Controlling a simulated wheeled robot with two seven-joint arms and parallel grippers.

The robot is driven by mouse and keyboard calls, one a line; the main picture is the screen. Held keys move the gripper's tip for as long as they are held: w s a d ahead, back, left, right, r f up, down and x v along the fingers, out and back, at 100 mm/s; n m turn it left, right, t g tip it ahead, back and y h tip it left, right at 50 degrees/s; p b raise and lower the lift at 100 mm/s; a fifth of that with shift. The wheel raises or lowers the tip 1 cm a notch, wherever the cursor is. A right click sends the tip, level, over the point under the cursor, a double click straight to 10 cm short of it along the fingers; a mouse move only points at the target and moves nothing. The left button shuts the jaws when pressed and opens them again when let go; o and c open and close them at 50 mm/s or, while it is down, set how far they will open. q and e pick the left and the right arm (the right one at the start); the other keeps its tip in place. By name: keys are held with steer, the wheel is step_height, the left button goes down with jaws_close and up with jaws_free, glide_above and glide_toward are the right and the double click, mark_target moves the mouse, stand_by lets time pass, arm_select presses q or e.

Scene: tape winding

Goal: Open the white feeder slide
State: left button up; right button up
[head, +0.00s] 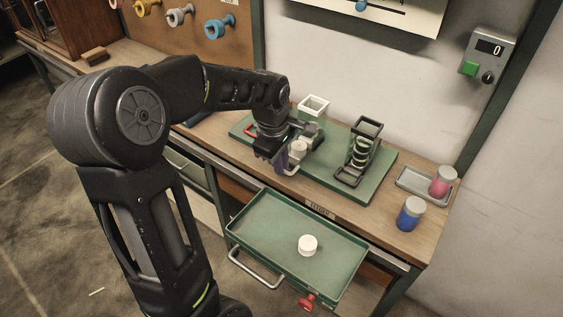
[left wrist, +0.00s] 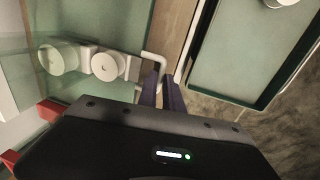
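The white feeder (head: 313,104) stands at the back of the green board, with a white square top. Its slide is partly hidden by my gripper in the head view. In the left wrist view the slide (left wrist: 132,67) carries a white disc (left wrist: 108,67) and ends in a white bent handle (left wrist: 154,57). My left gripper (head: 279,163) is in front of the feeder. In the left wrist view its two purple fingers (left wrist: 163,84) are close together, one each side of the handle bar, and seem shut on it. My right gripper is not in view.
A dark feeder (head: 365,130) with a loop handle stands to the right on the green board (head: 376,184). An open green drawer (head: 262,230) below holds a white spool (head: 308,245). A blue jar (head: 410,213) and a pink jar (head: 443,181) stand at the right.

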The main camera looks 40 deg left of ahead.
arm_select(q)
steer(key=o, duration=0.4)
step_height(320, 180, up, 8)
steer(key=s, duration=0.1)
steer(key=shift+s, duration=0.15)
stand_by(0.3)
steer(key=shift+f, duration=0.15)
